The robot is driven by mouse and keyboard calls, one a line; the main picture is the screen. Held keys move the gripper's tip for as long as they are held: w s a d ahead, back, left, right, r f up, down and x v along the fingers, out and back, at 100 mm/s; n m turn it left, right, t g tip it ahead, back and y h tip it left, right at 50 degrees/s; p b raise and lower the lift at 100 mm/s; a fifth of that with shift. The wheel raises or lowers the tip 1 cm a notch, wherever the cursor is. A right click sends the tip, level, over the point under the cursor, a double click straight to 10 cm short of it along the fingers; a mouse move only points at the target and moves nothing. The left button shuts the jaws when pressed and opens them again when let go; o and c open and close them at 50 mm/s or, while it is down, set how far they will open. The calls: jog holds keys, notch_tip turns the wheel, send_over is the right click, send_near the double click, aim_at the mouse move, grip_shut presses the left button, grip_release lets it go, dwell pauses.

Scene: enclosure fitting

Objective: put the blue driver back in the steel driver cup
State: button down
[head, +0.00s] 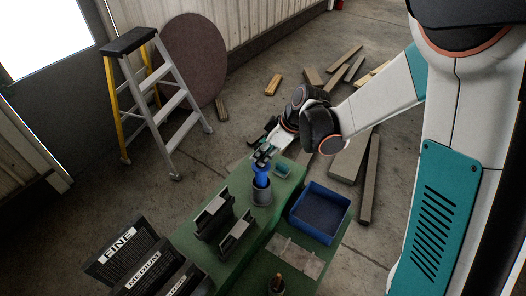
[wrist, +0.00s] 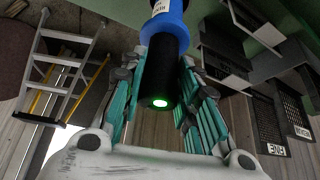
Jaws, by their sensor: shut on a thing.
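The blue driver (head: 261,177) is upright in the head view, held by my gripper (head: 264,158) over the green bench. In the wrist view, the driver (wrist: 165,28) has a blue collar and a black end with a green light, between my teal fingers. The grey steel driver cup (head: 262,195) stands on the bench directly below the driver. The driver's lower end meets the cup's mouth in the head view; I cannot tell how deep it is inside. The cup is not clearly visible in the wrist view.
Grey upright holders (head: 213,217) stand to the left. Labelled black boxes (head: 122,251) are at lower left. A stepladder (head: 163,90) and planks are on the floor beyond.

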jog(key=shift+f, duration=0.3)
jog(key=c, duration=1.1)
grip_release()
jog(key=v, duration=1.2)
jog(key=shift+s, duration=0.1)
